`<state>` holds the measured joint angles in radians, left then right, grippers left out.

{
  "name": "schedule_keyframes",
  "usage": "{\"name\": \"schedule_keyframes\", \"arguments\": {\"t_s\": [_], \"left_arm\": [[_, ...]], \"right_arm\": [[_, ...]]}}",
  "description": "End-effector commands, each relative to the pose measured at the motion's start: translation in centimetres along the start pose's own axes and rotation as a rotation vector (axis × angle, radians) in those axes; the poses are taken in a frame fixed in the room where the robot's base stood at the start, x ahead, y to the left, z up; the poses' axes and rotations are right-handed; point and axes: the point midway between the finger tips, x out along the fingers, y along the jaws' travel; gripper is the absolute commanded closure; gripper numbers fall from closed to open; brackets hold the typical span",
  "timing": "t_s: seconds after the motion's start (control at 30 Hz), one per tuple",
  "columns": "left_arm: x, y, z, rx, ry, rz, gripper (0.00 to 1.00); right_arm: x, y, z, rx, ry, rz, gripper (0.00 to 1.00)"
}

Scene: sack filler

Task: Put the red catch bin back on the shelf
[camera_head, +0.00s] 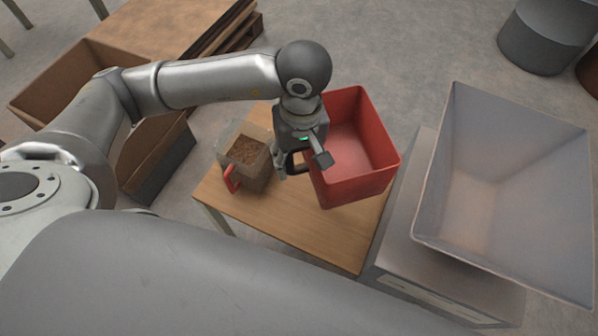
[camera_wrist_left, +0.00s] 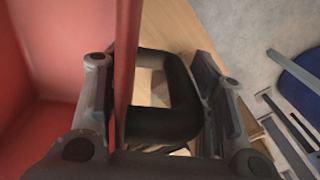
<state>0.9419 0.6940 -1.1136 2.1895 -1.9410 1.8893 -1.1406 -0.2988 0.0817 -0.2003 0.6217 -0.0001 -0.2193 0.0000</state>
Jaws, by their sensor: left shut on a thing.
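The red catch bin (camera_head: 362,184) is an open box above or on the right part of a small wooden table (camera_head: 318,235); I cannot tell whether its base touches the wood. My left gripper (camera_head: 300,161) is at the bin's left wall. In the left wrist view, the black handle (camera_wrist_left: 168,122) on the bin's red wall (camera_wrist_left: 128,60) lies between the fingers of my left gripper (camera_wrist_left: 158,95). One finger is on the inner side of the wall, the other beyond the handle. No shelf can be clearly made out. My right gripper is not in view.
A clear container (camera_head: 245,165) of brown granules with a red handle stands on the table, left of my gripper. A large pale hopper (camera_head: 510,190) over a grey machine (camera_head: 430,275) stands close on the right. Cardboard boxes (camera_head: 75,75) are at the left.

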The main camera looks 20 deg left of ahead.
Motion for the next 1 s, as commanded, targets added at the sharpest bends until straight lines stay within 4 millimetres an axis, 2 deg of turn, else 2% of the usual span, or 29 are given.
{"name": "schedule_keyframes", "arguments": {"t_s": [0.03, 0.3, 0.5, 0.67, 0.77, 1.0], "left_arm": [[2.1, 0.5, 0.7, -0.068, -0.009, 0.001, 0.94], [8.1, 2.4, 3.3, -0.497, -0.04, -0.001, 0.94], [10.9, 3.3, 4.8, -0.736, -0.057, -0.009, 0.94], [11.7, 3.6, 5.3, -0.829, -0.064, -0.013, 0.94], [12.1, 3.7, 4.5, -0.853, -0.064, -0.015, 0.94], [14.4, 3.9, -0.9, -0.858, -0.064, -0.018, 0.94]], "right_arm": [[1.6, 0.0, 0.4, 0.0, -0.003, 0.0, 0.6], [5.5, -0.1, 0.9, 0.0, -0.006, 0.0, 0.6], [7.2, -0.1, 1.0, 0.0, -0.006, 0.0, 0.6], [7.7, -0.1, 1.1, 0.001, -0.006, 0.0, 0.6], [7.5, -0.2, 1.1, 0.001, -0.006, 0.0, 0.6], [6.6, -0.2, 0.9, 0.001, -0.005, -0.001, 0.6]]}}
